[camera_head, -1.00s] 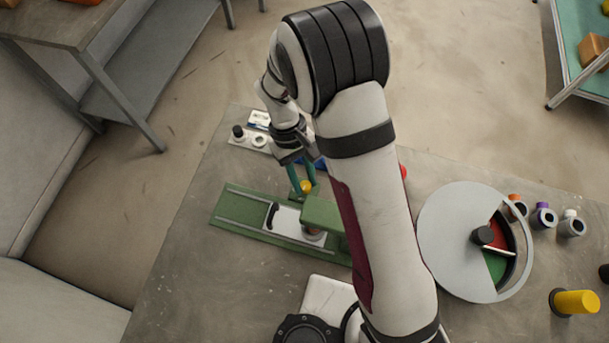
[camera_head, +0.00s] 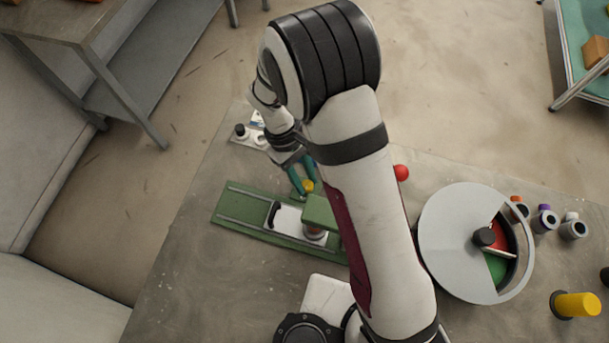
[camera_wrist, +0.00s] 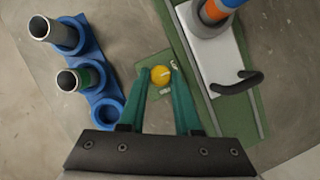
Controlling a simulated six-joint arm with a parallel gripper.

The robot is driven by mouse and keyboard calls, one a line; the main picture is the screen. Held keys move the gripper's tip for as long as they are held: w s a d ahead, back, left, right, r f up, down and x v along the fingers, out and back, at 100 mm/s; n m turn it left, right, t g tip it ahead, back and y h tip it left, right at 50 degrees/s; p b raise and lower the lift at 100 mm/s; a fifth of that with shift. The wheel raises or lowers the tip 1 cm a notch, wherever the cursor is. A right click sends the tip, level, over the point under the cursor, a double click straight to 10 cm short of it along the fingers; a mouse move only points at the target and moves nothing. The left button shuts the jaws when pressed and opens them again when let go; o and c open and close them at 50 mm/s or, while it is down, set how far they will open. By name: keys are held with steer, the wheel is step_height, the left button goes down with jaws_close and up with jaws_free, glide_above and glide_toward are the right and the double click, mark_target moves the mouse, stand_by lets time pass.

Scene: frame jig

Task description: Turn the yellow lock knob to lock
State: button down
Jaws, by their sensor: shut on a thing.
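The yellow lock knob (camera_head: 308,186) sits beside the green jig (camera_head: 232,203), partly hidden by my fingers in the head view. In the wrist view the yellow lock knob (camera_wrist: 160,76) shows a pale line across its top and stands on a small green plate with white markings too small to read. My gripper (camera_wrist: 160,80) has its two teal fingers on either side of the knob, shut on it. In the head view my gripper (camera_head: 304,180) reaches down to the knob from above.
A white carriage (camera_head: 286,219) with a black handle lies on the jig. An orange-and-blue part (camera_wrist: 215,12) stands on it. A round dial tray (camera_head: 448,240) stands right.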

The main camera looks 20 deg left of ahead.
steer(key=c, duration=0.6)
jaws_free()
steer(key=shift+r, duration=0.1)
steer(key=v, duration=1.5)
steer(key=shift+a+r, duration=0.15)
steer(key=shift+r, duration=0.1)
steer(key=shift+w, duration=0.1)
